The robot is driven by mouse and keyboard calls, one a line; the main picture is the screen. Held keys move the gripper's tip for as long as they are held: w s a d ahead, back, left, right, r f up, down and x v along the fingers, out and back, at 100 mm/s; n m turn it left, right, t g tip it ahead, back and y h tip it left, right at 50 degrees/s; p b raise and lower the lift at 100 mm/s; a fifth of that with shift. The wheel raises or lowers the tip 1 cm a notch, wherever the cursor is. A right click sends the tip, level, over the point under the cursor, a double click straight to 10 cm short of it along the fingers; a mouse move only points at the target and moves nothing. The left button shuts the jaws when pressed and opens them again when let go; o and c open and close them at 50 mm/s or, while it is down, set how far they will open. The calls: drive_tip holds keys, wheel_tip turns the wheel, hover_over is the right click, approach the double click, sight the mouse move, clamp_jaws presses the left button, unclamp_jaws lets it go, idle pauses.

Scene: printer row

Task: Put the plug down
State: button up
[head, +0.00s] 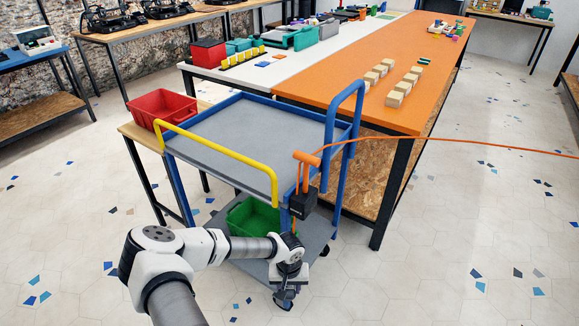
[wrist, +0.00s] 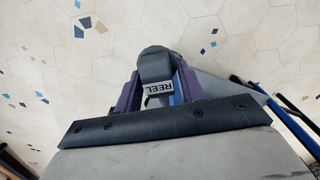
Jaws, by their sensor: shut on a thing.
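The plug (wrist: 155,66) is a dark, rounded piece with a white label reading REEL, seen in the wrist view. My gripper (wrist: 158,84) has its two purple fingers shut on it. In the head view my gripper (head: 284,294) hangs low at the near corner of the blue cart (head: 222,130), beside the lower shelf (head: 240,268); the plug is hard to make out there. A black box (head: 303,203) with an orange cable (head: 440,139) is at the cart's near right post. I cannot tell whether the plug touches anything.
The cart's grey top is bare, with a yellow rail (head: 222,147) in front. A green bin (head: 252,216) stands on the lower shelf. A red bin (head: 161,107) is at the left. An orange bench (head: 350,105) with wooden blocks stands behind. Open floor lies to the right.

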sight(289, 297)
drive_tip(key=shift+s+f, duration=1.05)
drive_tip(key=shift+f, duration=0.15)
drive_tip(key=w+r, duration=0.3)
drive_tip(key=shift+r, duration=0.35)
drive_tip(key=s+f, duration=0.1)
drive_tip(key=f, duration=0.1)
drive_tip(key=s+f, duration=0.2)
drive_tip(key=shift+s+d+f, duration=0.1)
drive_tip(key=shift+s+f, duration=0.1)
drive_tip(key=shift+s, duration=0.1)
